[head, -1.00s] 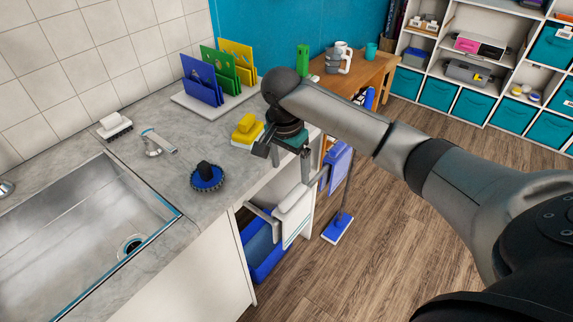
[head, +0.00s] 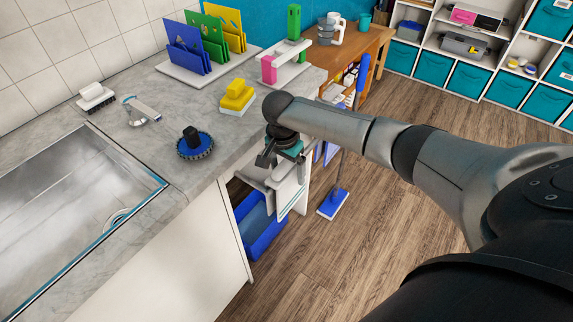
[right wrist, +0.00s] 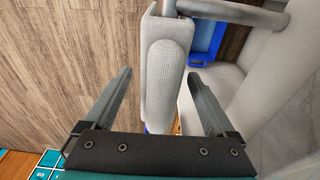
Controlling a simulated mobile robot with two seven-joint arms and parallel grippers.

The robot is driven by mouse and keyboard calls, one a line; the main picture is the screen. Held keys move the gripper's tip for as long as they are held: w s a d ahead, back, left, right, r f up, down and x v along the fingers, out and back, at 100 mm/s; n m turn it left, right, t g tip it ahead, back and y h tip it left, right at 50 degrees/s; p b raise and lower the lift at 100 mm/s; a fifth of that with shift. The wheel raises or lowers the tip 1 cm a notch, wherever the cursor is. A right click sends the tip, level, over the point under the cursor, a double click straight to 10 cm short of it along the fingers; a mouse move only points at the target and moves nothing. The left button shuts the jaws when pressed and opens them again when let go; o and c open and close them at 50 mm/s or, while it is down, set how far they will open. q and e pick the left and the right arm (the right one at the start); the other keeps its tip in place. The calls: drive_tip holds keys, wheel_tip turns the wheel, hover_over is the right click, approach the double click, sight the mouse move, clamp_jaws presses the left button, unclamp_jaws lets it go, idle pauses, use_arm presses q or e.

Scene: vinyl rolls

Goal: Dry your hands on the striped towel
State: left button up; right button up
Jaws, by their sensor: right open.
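The towel (head: 290,190), white with a thin teal stripe near its edge, hangs from a rail below the counter's right end. My right gripper (head: 283,163) is open just above the towel, with the arm coming in from the right. In the right wrist view, the folded towel (right wrist: 165,95) runs between the two spread fingers of the gripper (right wrist: 160,75). Gaps show on both sides, and I cannot see either finger touching it. The towel's upper part is partly hidden by the gripper in the head view. My left gripper is not in view.
A blue bin (head: 258,232) stands behind and below the towel. A blue-headed mop (head: 333,204) stands to its right. The counter (head: 185,200) holds a yellow sponge (head: 237,97), a round blue brush (head: 195,145) and a sink (head: 75,210). The wooden floor in front is clear.

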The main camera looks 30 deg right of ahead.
clamp_jaws()
idle(0.8)
